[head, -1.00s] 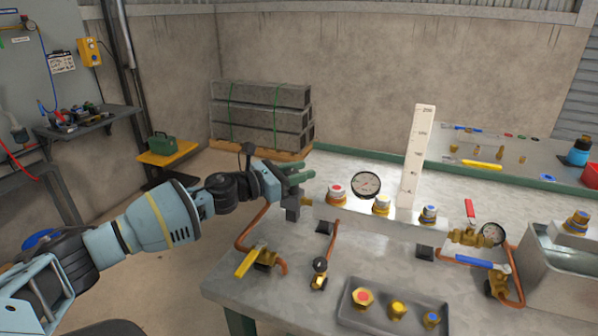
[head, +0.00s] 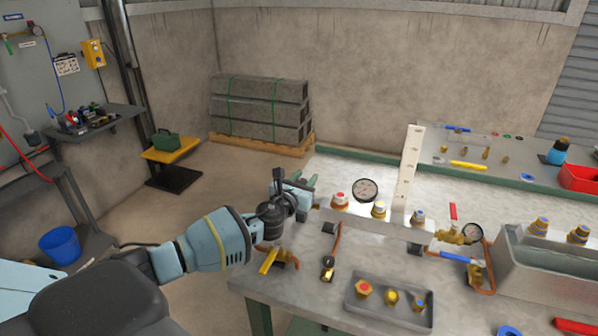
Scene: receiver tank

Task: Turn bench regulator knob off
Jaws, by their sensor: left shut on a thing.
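My left gripper (head: 304,181), with green fingertips, is at the left end of the pale manifold bar (head: 385,221) on the bench. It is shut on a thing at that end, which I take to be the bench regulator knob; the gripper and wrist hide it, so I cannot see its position. My right gripper is not in view.
Red-, white- and blue-topped brass fittings stand along the bar. In front are a yellow-handled valve (head: 268,261), a small black-topped brass fitting (head: 328,263) and a grey tray (head: 390,303) of fittings. A tall white scale (head: 409,168) rises behind the bar. A metal trough (head: 545,262) stands at right.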

